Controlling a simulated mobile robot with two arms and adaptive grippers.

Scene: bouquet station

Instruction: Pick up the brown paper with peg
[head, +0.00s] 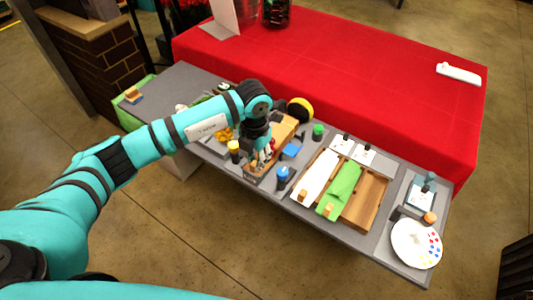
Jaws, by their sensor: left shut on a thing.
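A wooden tray (387,186) on the grey table holds a white sheet (315,177) and a green sheet (344,184), each with a small wooden peg-like piece near its front end. The tray's right section (365,203) is brown; I cannot tell whether brown paper lies there or it is bare wood. My left gripper (262,158) points down, left of the tray, at a wooden box (251,172) of small coloured items. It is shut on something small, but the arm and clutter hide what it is. My right gripper is out of view.
A blue cup (282,176), a yellow-topped container (234,149) and a green-capped jar (318,131) stand close around the left gripper. A paint palette (416,244) lies at the right end. The red-covered table (350,75) behind is mostly clear.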

